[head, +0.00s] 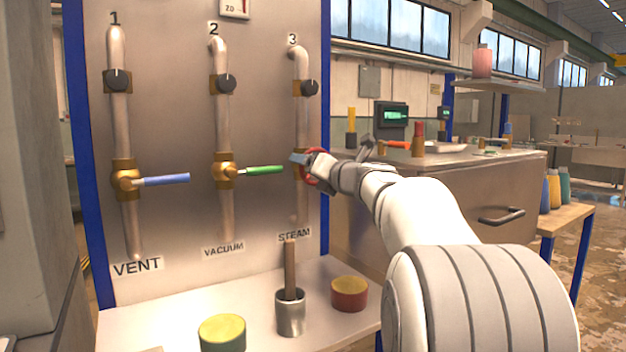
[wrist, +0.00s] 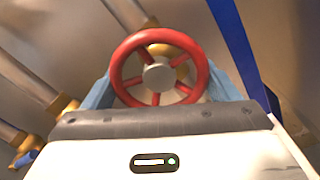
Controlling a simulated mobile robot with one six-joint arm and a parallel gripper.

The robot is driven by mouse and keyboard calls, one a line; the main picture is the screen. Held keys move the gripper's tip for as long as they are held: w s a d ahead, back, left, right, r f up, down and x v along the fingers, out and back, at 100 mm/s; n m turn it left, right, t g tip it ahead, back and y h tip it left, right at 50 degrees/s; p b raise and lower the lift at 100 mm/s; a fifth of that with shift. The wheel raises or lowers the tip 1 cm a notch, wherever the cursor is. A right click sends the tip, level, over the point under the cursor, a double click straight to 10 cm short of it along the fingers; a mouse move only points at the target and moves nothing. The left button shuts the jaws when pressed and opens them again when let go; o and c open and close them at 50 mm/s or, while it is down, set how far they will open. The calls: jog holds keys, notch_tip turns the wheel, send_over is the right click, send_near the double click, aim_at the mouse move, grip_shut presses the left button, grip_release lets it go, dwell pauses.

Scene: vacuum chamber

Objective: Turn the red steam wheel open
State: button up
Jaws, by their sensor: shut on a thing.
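The red steam wheel (wrist: 199,75) sits on a brass valve on pipe 3, above the STEAM label. In the wrist view it fills the upper middle, with red spokes and a grey hub. My gripper (wrist: 157,92) is at the wheel, with one blue-grey finger at each side of it, and is shut on the wheel. In the head view my gripper (head: 307,162) reaches the valve from the right. It covers part of the red wheel (head: 317,166), and the finger contact is partly hidden.
The blue VENT lever (head: 167,180) and green VACUUM lever (head: 265,170) stick out rightward from the panel, left of my gripper. Below, a shelf (head: 170,325) bears a yellow-green round tin (head: 222,333), a metal cup (head: 290,314) with a rod, and a red tin (head: 349,294).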

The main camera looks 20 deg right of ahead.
jog(key=n+b, duration=0.1)
jog(key=n, duration=0.1)
jog(key=n+b, duration=0.2)
jog(key=shift+d+f+n, duration=0.15)
jog(key=shift+f+n, duration=0.15)
jog(key=shift+f, duration=0.05)
jog(key=shift+w+d+r+n+b, duration=0.1)
jog(key=shift+n+b, duration=0.95)
jog(key=shift+n, duration=0.95)
jog(key=o, duration=0.9)
jog(key=shift+r, duration=0.1)
jog(key=s+d, duration=0.1)
jog(key=s, duration=0.6)
jog(key=shift+s+d, duration=0.25)
jog(key=shift+s, duration=0.1)
